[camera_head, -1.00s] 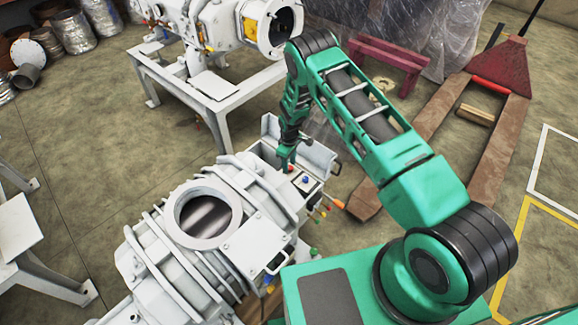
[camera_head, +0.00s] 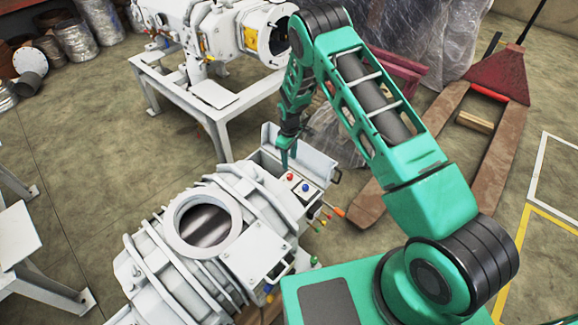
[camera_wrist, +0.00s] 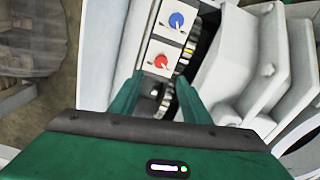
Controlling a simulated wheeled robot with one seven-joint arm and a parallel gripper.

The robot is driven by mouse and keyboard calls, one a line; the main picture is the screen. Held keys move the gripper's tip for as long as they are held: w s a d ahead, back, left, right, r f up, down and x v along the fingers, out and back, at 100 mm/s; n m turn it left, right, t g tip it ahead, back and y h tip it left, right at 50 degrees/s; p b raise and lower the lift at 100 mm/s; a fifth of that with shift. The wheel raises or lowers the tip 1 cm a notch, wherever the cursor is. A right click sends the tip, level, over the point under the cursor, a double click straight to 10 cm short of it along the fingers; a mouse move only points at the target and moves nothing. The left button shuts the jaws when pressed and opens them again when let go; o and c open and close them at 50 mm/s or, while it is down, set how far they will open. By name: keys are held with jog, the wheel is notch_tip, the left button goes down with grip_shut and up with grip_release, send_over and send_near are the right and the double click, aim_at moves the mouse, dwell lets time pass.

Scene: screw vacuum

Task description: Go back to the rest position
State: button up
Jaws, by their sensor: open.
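My gripper (camera_head: 286,158) hangs pointing down above an open grey-white tray or box (camera_head: 318,163) beside the white vacuum pump (camera_head: 225,240) in the head view. In the wrist view, my gripper's two green fingers (camera_wrist: 158,95) are apart with nothing held between them. A small white panel (camera_wrist: 172,30) with a blue knob (camera_wrist: 176,19) and a red knob (camera_wrist: 161,61) shows just past the fingertips. My arm is raised and bent over the work area.
A second white machine on a white table (camera_head: 190,95) is behind. A red pallet jack (camera_head: 490,90) stands at the right. Barrels (camera_head: 75,42) are at the back left.

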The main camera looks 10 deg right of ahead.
jog(key=shift+r, duration=0.6)
jog(key=s+d+r+m, duration=0.1)
jog(key=d+r+m, duration=0.1)
jog(key=d+r, duration=0.5)
jog(key=s+d+r+m, duration=0.2)
jog(key=d+r, duration=0.1)
jog(key=r, duration=0.7)
jog(key=s+d+r+m, duration=0.2)
jog(key=s+d+r, duration=0.3)
jog(key=r, duration=0.3)
jog(key=s+d+r+m, duration=0.2)
jog(key=s+d+r, duration=0.2)
jog(key=s+r, duration=0.25)
jog(key=s+d+r+m, duration=0.2)
jog(key=s+r, duration=0.3)
jog(key=s, duration=0.2)
jog(key=s+d+r+m, duration=0.1)
jog(key=s+d+r, duration=0.2)
jog(key=s+r, duration=0.3)
jog(key=s+a+m, duration=0.1)
jog(key=s+m, duration=0.3)
jog(key=s, duration=1.5)
jog(key=shift+s+r+m, duration=0.35)
jog(key=shift+r+m, duration=0.05)
